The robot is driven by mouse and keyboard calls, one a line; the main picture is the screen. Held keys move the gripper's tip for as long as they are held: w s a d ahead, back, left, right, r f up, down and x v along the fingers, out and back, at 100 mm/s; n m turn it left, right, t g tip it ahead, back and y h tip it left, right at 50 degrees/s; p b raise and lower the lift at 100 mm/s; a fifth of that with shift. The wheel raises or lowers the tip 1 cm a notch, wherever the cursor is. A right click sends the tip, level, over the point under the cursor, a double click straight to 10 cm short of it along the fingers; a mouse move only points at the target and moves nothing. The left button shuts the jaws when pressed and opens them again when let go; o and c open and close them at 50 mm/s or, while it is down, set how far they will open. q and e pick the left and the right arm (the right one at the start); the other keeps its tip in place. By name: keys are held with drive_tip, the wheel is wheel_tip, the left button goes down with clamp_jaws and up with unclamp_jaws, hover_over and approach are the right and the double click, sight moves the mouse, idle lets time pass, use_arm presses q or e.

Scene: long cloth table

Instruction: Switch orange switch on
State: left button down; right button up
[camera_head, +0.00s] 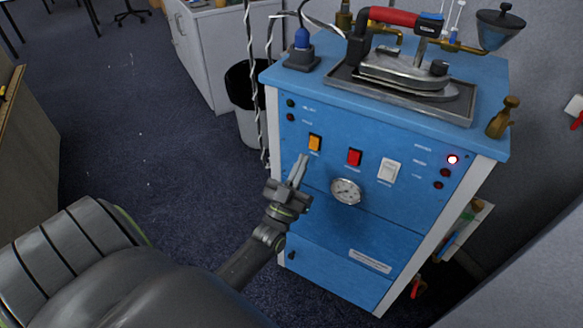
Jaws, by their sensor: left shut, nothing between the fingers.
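The orange switch (315,143) is on the upper left of the blue front panel (330,225) of a machine. My left gripper (301,160) is shut and empty, with its fingertips pointing up just below and left of the orange switch. I cannot tell whether the fingertips touch the panel. A red switch (354,157) and a white switch (389,171) sit to the right of the orange one. My right gripper is not in view.
A round gauge (346,191) sits below the red switch. A steam iron (405,75) rests on a tray on top. A bin (246,105) stands behind left; open floor lies left.

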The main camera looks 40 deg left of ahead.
sight(313, 146)
use_arm(q)
drive_tip(key=shift+w+a+f, duration=0.1)
drive_tip(key=shift+w+f, duration=0.05)
drive_tip(key=shift+w, duration=0.6)
drive_tip(key=shift+w+a+f, duration=0.1)
drive_tip(key=shift+w+f, duration=0.05)
drive_tip(key=shift+w, duration=0.55)
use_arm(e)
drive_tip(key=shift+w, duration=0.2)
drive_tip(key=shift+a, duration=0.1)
use_arm(q)
drive_tip(key=shift+w+f+b, duration=0.2)
drive_tip(key=shift+f+b, duration=0.2)
drive_tip(key=shift+b, duration=0.65)
drive_tip(key=shift+w+r+t, duration=0.1)
drive_tip(key=shift+r+t, duration=0.2)
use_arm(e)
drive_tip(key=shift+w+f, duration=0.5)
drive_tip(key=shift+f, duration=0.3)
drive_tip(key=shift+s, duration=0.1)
